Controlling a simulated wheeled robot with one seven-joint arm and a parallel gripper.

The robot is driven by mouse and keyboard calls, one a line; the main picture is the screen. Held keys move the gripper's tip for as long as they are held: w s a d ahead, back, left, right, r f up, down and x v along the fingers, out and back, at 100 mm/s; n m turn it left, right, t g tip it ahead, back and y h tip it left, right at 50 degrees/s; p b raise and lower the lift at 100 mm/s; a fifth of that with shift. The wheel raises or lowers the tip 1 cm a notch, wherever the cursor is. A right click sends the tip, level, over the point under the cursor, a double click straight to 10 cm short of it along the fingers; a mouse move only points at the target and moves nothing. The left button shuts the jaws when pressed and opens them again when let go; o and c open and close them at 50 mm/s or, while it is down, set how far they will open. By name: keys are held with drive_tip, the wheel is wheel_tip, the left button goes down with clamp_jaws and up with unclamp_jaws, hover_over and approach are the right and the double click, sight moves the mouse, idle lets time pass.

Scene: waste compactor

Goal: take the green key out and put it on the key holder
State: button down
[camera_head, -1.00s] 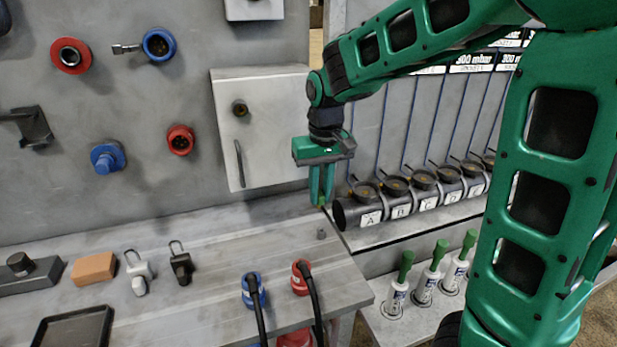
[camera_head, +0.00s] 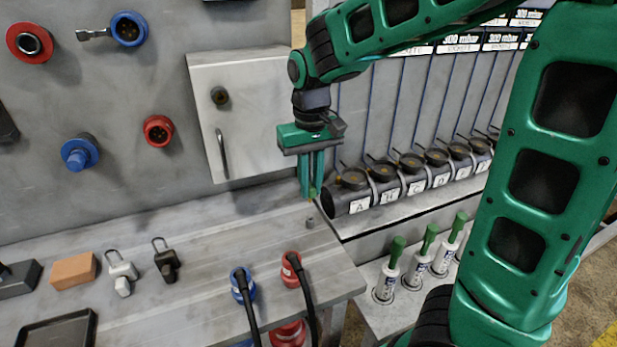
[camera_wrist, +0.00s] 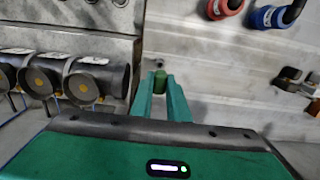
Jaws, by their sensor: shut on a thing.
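My gripper (camera_head: 311,193) points straight down over the right end of the grey bench. It is shut on a small green piece, which I take to be the green key (camera_wrist: 160,79); the fingers hide most of it. A small grey upright peg (camera_head: 310,222) stands on the bench just below the fingertips in the head view. It also shows just beyond the green piece in the wrist view (camera_wrist: 159,62). The key looks apart from the peg. I cannot tell for certain whether this peg is the key holder.
A grey cabinet (camera_head: 255,140) with a dark round lock is behind my gripper. Labelled black pipes (camera_head: 345,200) lie close on the right. Red (camera_head: 291,272) and blue (camera_head: 240,285) plugs with cables stand at the bench front. Two padlocks (camera_head: 165,262) lie left; the bench between is clear.

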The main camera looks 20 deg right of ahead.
sight(310, 197)
drive_tip(key=shift+f, duration=1.95)
drive_tip(key=shift+s+f, duration=0.1)
drive_tip(key=shift+f, duration=1.6)
idle(1.5)
drive_tip(key=c, duration=1.6)
unclamp_jaws()
drive_tip(key=shift+c, duration=0.4)
drive_tip(key=shift+r, duration=3.55)
